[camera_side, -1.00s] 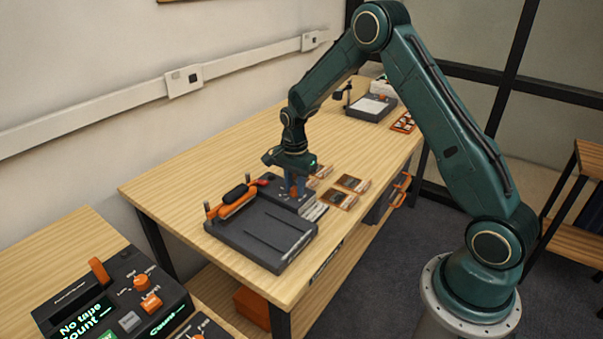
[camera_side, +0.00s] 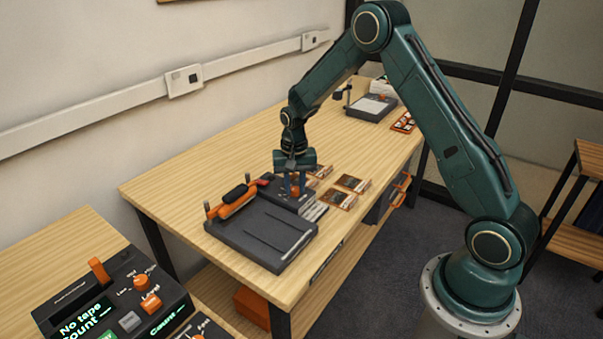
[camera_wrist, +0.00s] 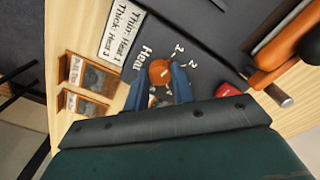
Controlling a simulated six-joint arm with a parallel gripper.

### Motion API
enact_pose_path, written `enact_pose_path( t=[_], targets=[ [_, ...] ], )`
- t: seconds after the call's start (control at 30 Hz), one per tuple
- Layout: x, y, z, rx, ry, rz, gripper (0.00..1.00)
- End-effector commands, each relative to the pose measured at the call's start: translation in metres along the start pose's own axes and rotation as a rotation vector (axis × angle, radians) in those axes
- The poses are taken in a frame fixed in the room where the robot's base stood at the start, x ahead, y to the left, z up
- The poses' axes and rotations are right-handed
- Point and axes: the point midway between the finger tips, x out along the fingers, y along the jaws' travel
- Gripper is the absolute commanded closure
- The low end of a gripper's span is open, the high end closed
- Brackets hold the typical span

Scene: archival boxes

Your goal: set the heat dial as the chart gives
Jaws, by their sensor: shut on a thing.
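The orange heat dial (camera_wrist: 160,72) sits on the dark panel of the sealer (camera_side: 262,238), under the label "Heat". In the side view my gripper (camera_side: 294,188) points straight down at the dial. The chart (camera_wrist: 120,32) is a white card reading "Thin: Heat 1" and "Thick: Heat 3". I cannot tell which figure the dial points to.
A red button (camera_wrist: 228,90) and an orange-handled bar (camera_wrist: 285,48) are close to the dial. Framed cards (camera_side: 353,183) lie to the right of the sealer. A control box (camera_side: 115,300) stands at the lower left. The table behind is mostly clear.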

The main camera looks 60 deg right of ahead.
Motion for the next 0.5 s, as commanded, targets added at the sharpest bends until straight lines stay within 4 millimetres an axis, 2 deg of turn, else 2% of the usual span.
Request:
enact_pose_path(
  t=[0.47, 0.5],
  targets=[
    [-0.0016, -0.0005, -0.0004, -0.024, 0.002, -0.001, 0.98],
    [-0.0016, -0.0005, -0.0004, -0.024, 0.002, -0.001, 0.73]
  ],
)
